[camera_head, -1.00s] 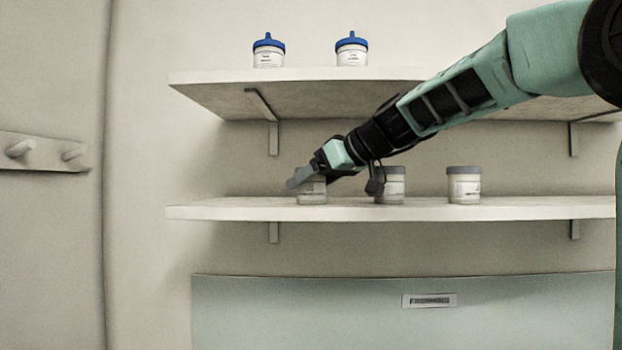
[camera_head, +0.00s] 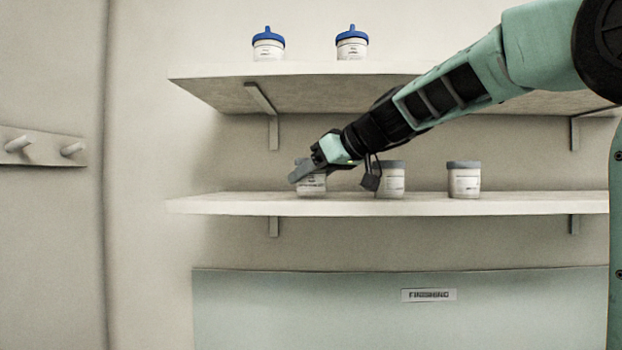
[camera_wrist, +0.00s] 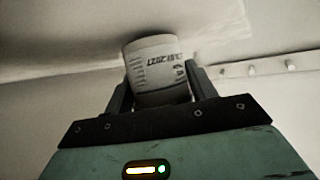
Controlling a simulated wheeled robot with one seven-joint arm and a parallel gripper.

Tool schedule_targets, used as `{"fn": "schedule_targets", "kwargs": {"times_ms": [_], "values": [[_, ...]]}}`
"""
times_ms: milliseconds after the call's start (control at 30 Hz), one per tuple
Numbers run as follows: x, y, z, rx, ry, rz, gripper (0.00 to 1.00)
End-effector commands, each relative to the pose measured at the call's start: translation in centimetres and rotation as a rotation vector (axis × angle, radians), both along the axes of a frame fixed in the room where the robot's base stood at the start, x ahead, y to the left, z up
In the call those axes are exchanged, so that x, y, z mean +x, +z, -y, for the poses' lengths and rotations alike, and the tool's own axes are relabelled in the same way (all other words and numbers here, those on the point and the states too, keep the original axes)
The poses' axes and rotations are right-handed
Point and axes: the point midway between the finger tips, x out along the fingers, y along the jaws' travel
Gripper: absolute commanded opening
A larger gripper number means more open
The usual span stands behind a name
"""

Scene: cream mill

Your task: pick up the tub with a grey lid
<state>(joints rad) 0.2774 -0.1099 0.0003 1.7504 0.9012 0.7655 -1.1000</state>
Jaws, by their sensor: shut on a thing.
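Three white tubs with grey lids stand in a row at the lower shelf. My gripper (camera_head: 304,172) is shut on the left tub (camera_head: 313,186), with its fingers around the upper part. Most of that tub's lid is hidden behind the fingers. Its base is at or just above the shelf; I cannot tell whether there is a gap. In the wrist view the white labelled tub (camera_wrist: 155,65) sits between the two fingers. The middle tub (camera_head: 391,182) is partly behind my wrist, and the right tub (camera_head: 464,182) stands clear.
The lower shelf (camera_head: 540,203) has free room right of the tubs. Above, the upper shelf (camera_head: 215,75) holds two tubs with blue lids (camera_head: 268,42) (camera_head: 352,42). A peg rail (camera_head: 45,148) is on the left wall. A labelled panel (camera_head: 330,310) is below.

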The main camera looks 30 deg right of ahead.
Motion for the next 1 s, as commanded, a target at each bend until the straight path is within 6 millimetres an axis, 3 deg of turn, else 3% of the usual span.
{"fn": "schedule_targets", "kwargs": {"times_ms": [267, 667, 1000], "values": [[0.1, 2.8, 0.0, -0.003, -0.001, 0.005, 0.24], [-8.6, 2.1, -5.8, -0.003, 0.002, 0.009, 0.24], [-11.3, 2.2, -7.6, -0.001, 0.002, 0.006, 0.24]]}}
